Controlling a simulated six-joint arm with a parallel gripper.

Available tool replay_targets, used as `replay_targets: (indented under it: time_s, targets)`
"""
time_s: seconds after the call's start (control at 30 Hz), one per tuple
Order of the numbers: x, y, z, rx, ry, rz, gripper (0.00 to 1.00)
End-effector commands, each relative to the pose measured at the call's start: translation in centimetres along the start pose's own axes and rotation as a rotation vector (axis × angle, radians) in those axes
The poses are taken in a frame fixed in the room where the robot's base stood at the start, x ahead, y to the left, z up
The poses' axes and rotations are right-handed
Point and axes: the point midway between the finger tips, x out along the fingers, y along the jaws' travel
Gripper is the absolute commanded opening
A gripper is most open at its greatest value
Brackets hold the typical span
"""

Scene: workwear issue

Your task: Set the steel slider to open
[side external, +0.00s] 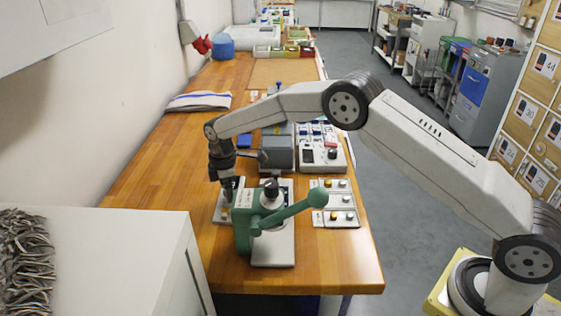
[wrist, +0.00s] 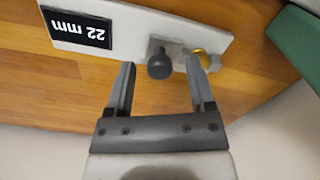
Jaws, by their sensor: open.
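My gripper (wrist: 160,66) is open, its two fingers pointing at a pale plate (wrist: 110,14). A dark round knob (wrist: 160,66) on a short stem stands up from the plate and shows between the fingertips, with a gap on both sides. A small brass-coloured part (wrist: 200,57) sits at the plate's edge beside the right fingertip. I cannot tell for sure which part is the steel slider or how it is set. In the side view my gripper (side external: 228,196) is low over the plate (side external: 223,214), left of the green press; the knob is hidden there.
The green press (side external: 245,218) with its long lever stands close on the right of my gripper. A grey box (side external: 277,150) and a control unit stand behind. The wooden bench (side external: 155,165) is clear to the left.

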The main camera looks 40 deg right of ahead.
Motion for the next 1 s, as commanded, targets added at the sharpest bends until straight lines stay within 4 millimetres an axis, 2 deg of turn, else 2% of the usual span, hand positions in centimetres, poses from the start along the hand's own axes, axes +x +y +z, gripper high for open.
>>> replay_targets:
  time_s: [0.17,0.3,0.37,0.4,1.0]
  targets:
    - [-0.01,0.01,0.0,0.0,0.0,0.0,0.7]
    - [-0.03,0.01,0.0,0.0,0.0,0.0,0.25]
    - [-0.03,0.01,0.0,0.0,0.0,0.0,0.06]
    - [-0.04,0.01,0.0,0.0,0.0,0.0,0.0]
    - [-0.08,0.01,0.0,0.0,0.0,0.0,0.0]
